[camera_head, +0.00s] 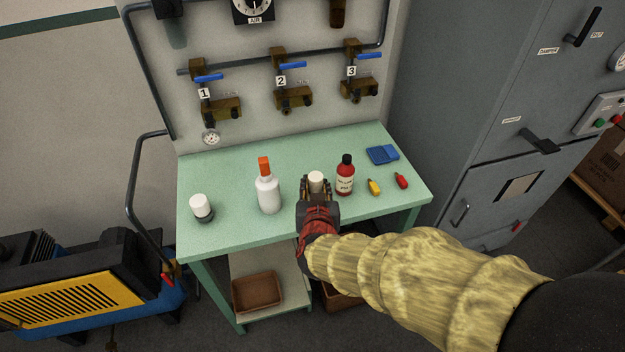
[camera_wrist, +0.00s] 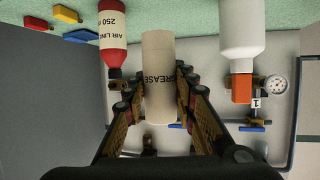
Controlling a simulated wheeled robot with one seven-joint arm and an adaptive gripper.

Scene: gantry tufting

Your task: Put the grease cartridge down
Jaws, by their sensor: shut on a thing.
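The grease cartridge (camera_wrist: 158,80) is a pale beige cylinder with "GREASE" printed on it. In the wrist view it stands between the two fingers of my gripper (camera_wrist: 160,105), which is shut on it. In the head view the cartridge's pale top (camera_head: 316,178) shows just above my gripper (camera_head: 317,190), over the middle of the green table (camera_head: 235,165). The cartridge looks upright. My gripper hides its lower part in the head view, so I cannot tell whether its base touches the table.
A white bottle with an orange cap (camera_head: 268,190) stands left of my gripper, a red bottle (camera_head: 345,178) close on its right. A white-topped jar (camera_head: 201,207) is at the left. Small yellow (camera_head: 374,187), red (camera_head: 401,181) and blue (camera_head: 381,155) items lie right. Valves hang behind.

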